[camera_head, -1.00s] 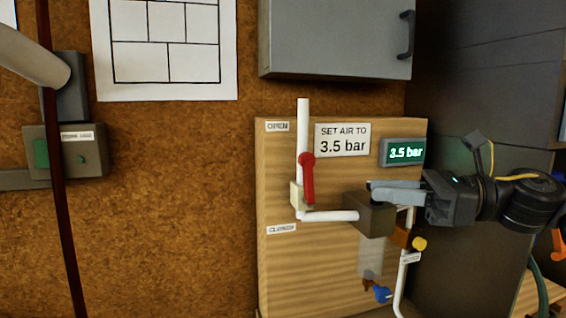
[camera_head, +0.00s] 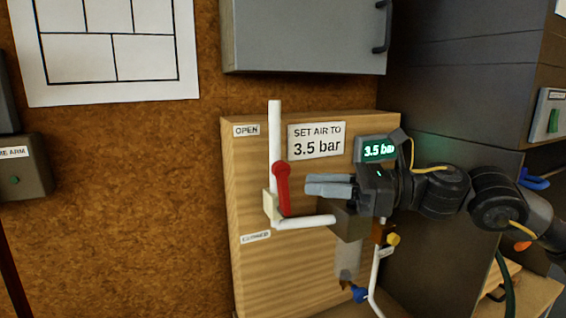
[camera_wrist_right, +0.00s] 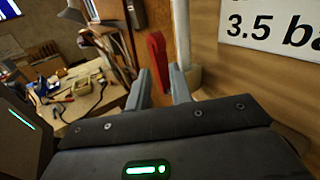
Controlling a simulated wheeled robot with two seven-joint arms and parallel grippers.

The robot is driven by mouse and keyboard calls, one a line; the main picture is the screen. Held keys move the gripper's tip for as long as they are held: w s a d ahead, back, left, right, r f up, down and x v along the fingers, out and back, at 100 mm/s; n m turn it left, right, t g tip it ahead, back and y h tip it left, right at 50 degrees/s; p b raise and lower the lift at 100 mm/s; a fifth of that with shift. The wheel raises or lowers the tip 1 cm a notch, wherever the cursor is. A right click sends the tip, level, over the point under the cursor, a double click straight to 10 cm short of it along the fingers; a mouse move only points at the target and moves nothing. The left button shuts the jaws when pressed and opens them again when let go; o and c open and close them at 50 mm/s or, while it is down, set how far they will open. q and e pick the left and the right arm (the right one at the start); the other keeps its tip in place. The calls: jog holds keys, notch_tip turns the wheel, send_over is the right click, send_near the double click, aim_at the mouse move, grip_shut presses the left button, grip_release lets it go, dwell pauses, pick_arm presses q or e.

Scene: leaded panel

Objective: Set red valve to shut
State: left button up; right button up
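The red valve handle (camera_head: 283,190) sits on a white pipe on the wooden panel. It stands roughly upright, its wide end up towards the OPEN label (camera_head: 246,130); the CLOSED label (camera_head: 255,237) is below. My right gripper (camera_head: 308,187) is just right of the handle, its fingers pointing left at it, with a small gap showing. In the right wrist view the fingers (camera_wrist_right: 161,88) are apart and the red handle (camera_wrist_right: 157,58) appears between and beyond their tips; I see no clear contact. My left gripper is not in view.
The wooden panel (camera_head: 240,285) also carries a 3.5 bar display (camera_head: 376,150), a sign (camera_head: 317,140), a yellow knob (camera_head: 393,239) and a blue valve (camera_head: 360,295). A grey cabinet (camera_head: 300,40) hangs above. A dark cabinet stands to the right.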

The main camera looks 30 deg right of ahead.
jog(key=p, duration=0.3)
send_over(282, 216)
jog(key=v, duration=0.2)
jog(key=shift+p+x, duration=0.5)
jog(key=shift+x, duration=0.5)
grip_shut()
